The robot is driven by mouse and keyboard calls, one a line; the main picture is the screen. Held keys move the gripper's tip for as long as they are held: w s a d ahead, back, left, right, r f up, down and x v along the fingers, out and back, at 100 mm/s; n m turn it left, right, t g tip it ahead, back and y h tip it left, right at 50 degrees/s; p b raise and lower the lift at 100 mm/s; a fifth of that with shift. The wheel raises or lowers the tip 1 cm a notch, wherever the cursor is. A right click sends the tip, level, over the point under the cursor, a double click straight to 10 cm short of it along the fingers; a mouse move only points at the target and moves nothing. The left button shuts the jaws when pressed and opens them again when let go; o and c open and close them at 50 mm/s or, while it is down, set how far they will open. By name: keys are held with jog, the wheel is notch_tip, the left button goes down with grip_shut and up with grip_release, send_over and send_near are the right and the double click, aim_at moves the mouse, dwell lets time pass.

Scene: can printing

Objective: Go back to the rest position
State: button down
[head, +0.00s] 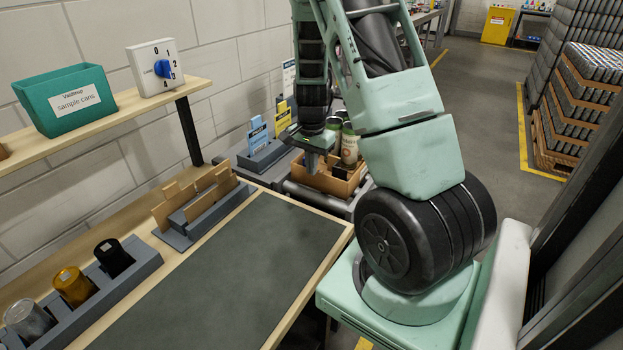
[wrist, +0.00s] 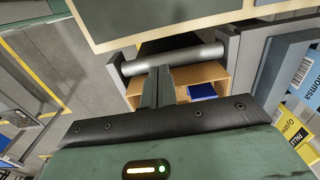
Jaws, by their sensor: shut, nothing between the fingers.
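My gripper (head: 311,165) hangs at the end of my raised, folded arm in the head view, beyond the far end of the dark mat on the workbench. Its fingers point down beside an open tan box (head: 322,179) that holds several cans (head: 349,146). In the wrist view my gripper (wrist: 158,75) has its two fingers together with nothing between them. The tan box (wrist: 212,72) shows beyond the fingers there, with a blue item (wrist: 201,90) inside. Part of the box is hidden behind my gripper and arm.
The workbench mat (head: 225,285) is clear. A rack with several jars (head: 72,286) and a slotted holder with tan cards (head: 203,200) stand on the bench. A shelf above carries a green sample box (head: 65,100) and a dial (head: 155,67). Stacked pallets (head: 580,110) stand at the right.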

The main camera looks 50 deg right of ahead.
jog(key=shift+r, duration=0.4)
jog(key=shift+a, duration=0.1)
jog(key=a+r+n+y, duration=0.15)
jog(key=a+n, duration=0.25)
jog(key=a, duration=0.6)
jog(key=a+r+n, duration=0.3)
jog(key=a+n, duration=0.1)
jog(key=a, duration=0.5)
jog(key=a+r+n, duration=0.3)
jog(key=a+n, duration=0.1)
jog(key=a, duration=0.6)
jog(key=s+a+r+n, duration=0.2)
jog(key=s+a+n, duration=0.4)
jog(key=s+a, duration=0.1)
jog(key=s+a+r+n+b, duration=0.1)
jog(key=s+a+n, duration=0.6)
jog(key=s, duration=0.2)
jog(key=shift+s+a+r+h, duration=0.2)
jog(key=shift+s+r+h, duration=0.15)
jog(key=shift+r+h, duration=0.1)
